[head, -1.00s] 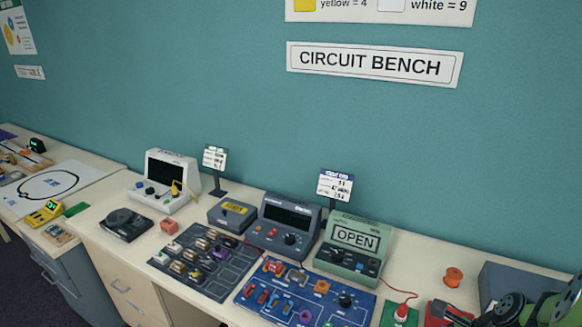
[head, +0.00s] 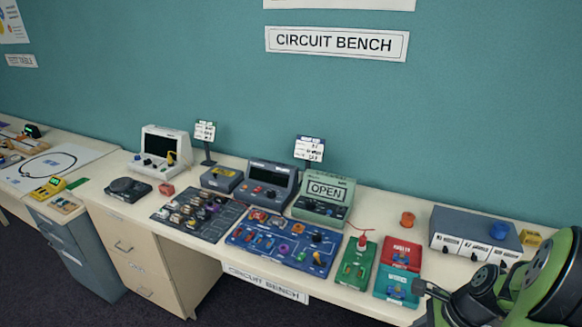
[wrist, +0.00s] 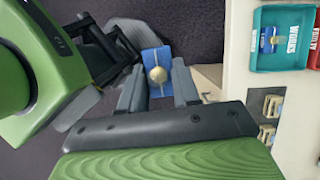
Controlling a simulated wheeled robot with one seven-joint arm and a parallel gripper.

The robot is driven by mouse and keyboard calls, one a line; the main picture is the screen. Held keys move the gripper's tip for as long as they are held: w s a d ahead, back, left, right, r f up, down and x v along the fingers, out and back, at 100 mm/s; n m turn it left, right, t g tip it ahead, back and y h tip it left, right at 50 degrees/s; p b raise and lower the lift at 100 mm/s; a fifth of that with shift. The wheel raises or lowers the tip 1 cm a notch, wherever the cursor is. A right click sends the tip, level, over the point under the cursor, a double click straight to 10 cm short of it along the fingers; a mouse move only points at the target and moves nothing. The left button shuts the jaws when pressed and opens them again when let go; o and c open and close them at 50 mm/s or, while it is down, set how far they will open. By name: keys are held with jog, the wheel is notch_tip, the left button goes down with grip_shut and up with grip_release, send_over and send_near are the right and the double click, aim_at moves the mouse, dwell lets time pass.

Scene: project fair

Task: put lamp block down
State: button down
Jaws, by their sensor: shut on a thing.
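The lamp block (wrist: 152,62) is a blue block with a round pale yellow bulb on top, seen in the wrist view. My gripper (wrist: 159,88) is shut on it, one dark finger on each side. Dark floor shows beneath the block, and the bench edge is to its right. In the head view my arm enters at the lower right, and I cannot make out the block there. A teal tray marked WORKS (wrist: 262,63) holds another blue block (wrist: 271,40) with a bulb. A red tray marked FAULTY (head: 391,264) sits behind the teal one.
A green board (head: 348,279) lies left of the trays. A blue component board (head: 265,251) and a dark board (head: 208,232) lie further left. A green meter reading OPEN (head: 319,207) stands behind. A grey drawer unit (head: 462,218) and an orange spool (head: 407,219) are at the right.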

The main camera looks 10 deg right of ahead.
jog(key=w+a+f+n+g+h, duration=0.2)
jog(key=w+a+f+n, duration=0.5)
jog(key=n, duration=0.5)
jog(key=w+a+f+n+g+h, duration=0.2)
jog(key=w+a+f+n+g, duration=0.2)
jog(key=w+a+f+n, duration=0.3)
jog(key=w+a+n, duration=0.1)
jog(key=a+n, duration=0.2)
jog(key=n, duration=0.1)
jog(key=shift+w+n+g, duration=0.4)
